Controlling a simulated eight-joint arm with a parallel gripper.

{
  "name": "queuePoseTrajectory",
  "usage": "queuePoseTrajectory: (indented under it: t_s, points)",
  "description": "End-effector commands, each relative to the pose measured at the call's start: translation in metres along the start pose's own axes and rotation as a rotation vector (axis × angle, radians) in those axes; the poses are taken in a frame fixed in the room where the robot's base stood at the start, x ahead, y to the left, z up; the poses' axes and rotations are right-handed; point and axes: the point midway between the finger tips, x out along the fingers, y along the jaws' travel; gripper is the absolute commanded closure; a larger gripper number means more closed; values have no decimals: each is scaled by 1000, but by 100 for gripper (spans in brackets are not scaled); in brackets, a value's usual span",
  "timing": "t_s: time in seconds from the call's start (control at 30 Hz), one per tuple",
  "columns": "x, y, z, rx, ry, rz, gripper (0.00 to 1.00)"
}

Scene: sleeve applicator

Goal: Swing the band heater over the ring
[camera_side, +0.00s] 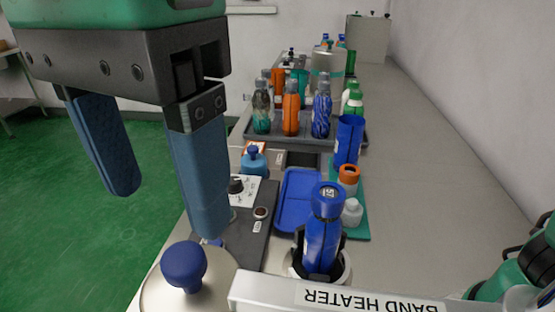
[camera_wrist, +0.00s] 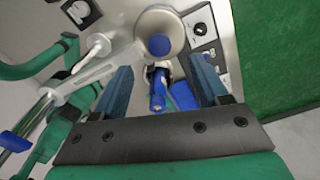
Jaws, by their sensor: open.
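The band heater is a pale arm (camera_side: 265,291) labelled BAND HEATER, with a round cream head (camera_side: 213,292) carrying a blue knob (camera_side: 183,266). In the wrist view the head (camera_wrist: 176,22) and knob (camera_wrist: 158,45) lie at top centre, and the arm (camera_wrist: 95,72) runs off to the left. Whether this is the task's ring I cannot tell. My gripper (camera_side: 168,212) is open and empty, its blue fingers above and apart from the knob; it also shows in the wrist view (camera_wrist: 160,65).
A dark control panel (camera_side: 262,225) and blue tray (camera_side: 298,196) lie behind. A teal mat holds an orange-capped bottle (camera_side: 348,178) and others. A grey tray (camera_side: 250,140) of bottles stands farther back.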

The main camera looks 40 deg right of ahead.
Motion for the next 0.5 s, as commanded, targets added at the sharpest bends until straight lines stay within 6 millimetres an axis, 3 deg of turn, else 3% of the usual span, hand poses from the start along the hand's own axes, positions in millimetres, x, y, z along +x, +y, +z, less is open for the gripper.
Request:
queuePoseTrajectory:
  t_s: [0.5]
  points:
    - [49,0,0,-1,-1,0,33]
